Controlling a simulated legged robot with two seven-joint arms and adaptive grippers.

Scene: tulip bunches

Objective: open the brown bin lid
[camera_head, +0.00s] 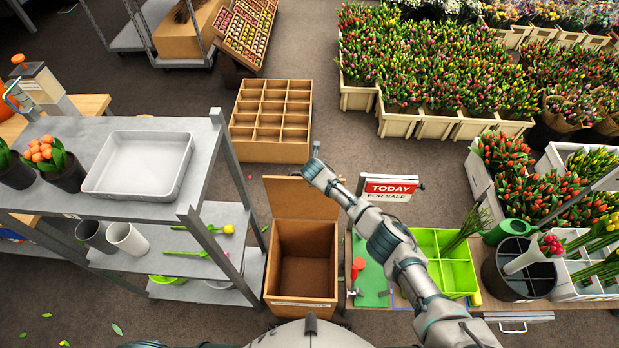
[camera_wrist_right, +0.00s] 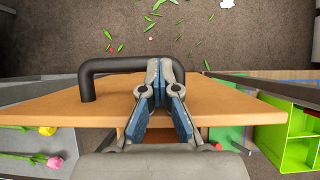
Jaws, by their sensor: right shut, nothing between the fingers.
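The brown bin (camera_head: 302,258) stands below the middle of the head view, its open top showing the empty inside. Its lid (camera_head: 290,196) is raised at the far side of the opening. The lid (camera_wrist_right: 110,104) spans the right wrist view, with a black bar handle (camera_wrist_right: 115,66) on its far face. My right gripper (camera_head: 316,148) is at the lid's upper edge. In the wrist view my right gripper (camera_wrist_right: 159,68) is shut, its fingertips overlapping the handle's right part and hiding it. I cannot tell whether they touch it. My left gripper is out of view.
A grey shelf (camera_head: 205,165) with a white tray (camera_head: 140,163) stands close left of the bin. A wooden compartment crate (camera_head: 270,122) lies beyond the lid. A worktable with a green divided tray (camera_head: 452,262) and a "TODAY" sign (camera_head: 391,188) is close on the right.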

